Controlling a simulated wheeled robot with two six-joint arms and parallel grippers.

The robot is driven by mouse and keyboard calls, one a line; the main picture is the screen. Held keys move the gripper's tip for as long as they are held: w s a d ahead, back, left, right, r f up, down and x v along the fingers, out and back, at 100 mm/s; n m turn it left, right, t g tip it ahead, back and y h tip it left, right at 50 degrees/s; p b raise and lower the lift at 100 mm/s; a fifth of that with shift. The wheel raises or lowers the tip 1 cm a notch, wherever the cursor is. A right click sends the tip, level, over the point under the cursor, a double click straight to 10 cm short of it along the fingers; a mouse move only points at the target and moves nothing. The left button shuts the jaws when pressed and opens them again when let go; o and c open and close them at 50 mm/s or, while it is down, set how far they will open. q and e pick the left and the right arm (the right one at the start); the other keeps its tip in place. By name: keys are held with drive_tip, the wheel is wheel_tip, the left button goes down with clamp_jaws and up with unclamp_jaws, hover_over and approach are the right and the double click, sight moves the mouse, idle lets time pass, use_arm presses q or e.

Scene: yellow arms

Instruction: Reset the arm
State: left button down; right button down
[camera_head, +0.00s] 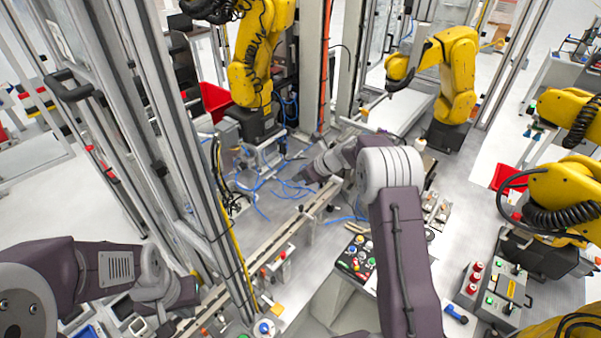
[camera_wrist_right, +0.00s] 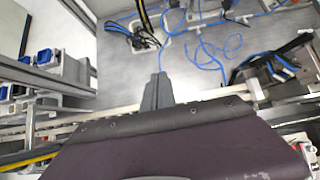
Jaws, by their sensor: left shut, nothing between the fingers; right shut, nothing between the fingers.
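My right arm (camera_head: 398,240) rises from the bottom of the head view, bends at a grey elbow and reaches left over the conveyor rail. Its gripper (camera_head: 308,173) is small there, above the cell floor with blue cables. In the right wrist view the same gripper (camera_wrist_right: 158,80) shows as shut, narrow grey fingers with nothing between them. My left arm (camera_head: 100,270) comes in at the lower left, with its wrist bent down. Its gripper (camera_head: 166,324) points down near the bottom edge, shut and small in the picture, partly hidden by the wrist.
Yellow robot arms stand at the back left (camera_head: 252,75), back right (camera_head: 455,75) and right (camera_head: 565,190). A metal frame post (camera_head: 165,110) rises between my arms. A conveyor rail (camera_head: 290,228), button panel (camera_head: 356,258) and control box (camera_head: 497,290) stand near my right arm.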

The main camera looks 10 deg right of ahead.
wheel_tip(320, 180, up, 3)
drive_tip(key=shift+d+f, duration=0.15)
drive_tip(key=shift+f, duration=0.05)
